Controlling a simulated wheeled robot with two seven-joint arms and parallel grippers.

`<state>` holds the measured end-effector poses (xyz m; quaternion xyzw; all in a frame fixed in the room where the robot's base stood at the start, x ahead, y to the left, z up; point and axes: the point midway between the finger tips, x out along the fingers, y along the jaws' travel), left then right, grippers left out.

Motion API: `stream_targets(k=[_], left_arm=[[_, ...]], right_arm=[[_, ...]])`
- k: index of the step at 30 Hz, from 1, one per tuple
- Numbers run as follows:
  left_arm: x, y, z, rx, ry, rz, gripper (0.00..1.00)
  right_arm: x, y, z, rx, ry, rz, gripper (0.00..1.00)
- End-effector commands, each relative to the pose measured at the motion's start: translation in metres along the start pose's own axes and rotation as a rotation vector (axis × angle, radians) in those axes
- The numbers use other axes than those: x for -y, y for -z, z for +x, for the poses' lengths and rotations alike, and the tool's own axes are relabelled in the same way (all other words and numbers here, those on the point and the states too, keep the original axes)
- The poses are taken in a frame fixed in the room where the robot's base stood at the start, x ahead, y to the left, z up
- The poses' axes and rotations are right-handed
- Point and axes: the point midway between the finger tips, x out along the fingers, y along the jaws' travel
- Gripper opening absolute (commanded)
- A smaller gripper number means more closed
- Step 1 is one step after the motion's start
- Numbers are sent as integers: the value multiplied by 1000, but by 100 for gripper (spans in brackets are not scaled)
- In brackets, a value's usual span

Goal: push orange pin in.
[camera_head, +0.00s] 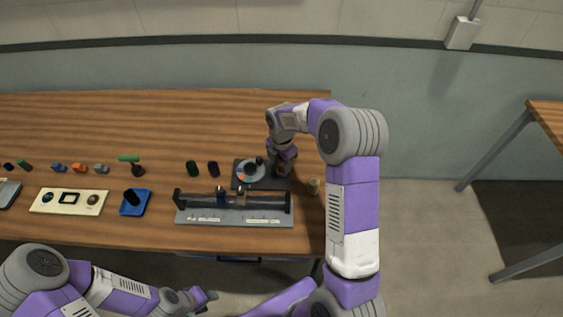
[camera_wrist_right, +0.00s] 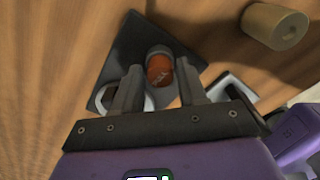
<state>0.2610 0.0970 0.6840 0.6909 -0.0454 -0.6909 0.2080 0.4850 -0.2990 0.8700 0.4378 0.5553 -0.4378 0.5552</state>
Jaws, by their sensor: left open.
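In the head view the dark plate with a grey round part (camera_head: 250,172) is just left of my right gripper (camera_head: 272,168). My left gripper (camera_head: 207,299) is open and empty, off the table's front edge.
A grey fixture with a dark roller (camera_head: 235,218) lies in front of the plate. A tan cylinder (camera_head: 314,186) stands to its right, near the table's right edge. Dark cylinders (camera_head: 192,168), a blue holder (camera_head: 135,209) and a cream tray (camera_head: 95,210) lie left. The back of the table is clear.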

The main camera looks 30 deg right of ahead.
Motion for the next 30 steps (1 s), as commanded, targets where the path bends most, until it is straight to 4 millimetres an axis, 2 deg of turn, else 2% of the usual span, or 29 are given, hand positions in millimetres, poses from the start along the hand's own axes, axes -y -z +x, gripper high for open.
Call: stream_targets(k=[1,3,12,24,30], left_arm=[[0,0,0,0,0,0,43],[0,0,0,0,0,0,43],[0,0,-1,0,0,0,43],[-6,-1,-15,0,0,0,43],[-6,-1,-17,0,0,0,43]], right_arm=[[0,0,0,0,0,0,50],[0,0,0,0,0,0,56],[0,0,-4,0,-2,0,56],[0,0,-65,1,-3,0,56],[0,0,-76,0,0,-1,56]])
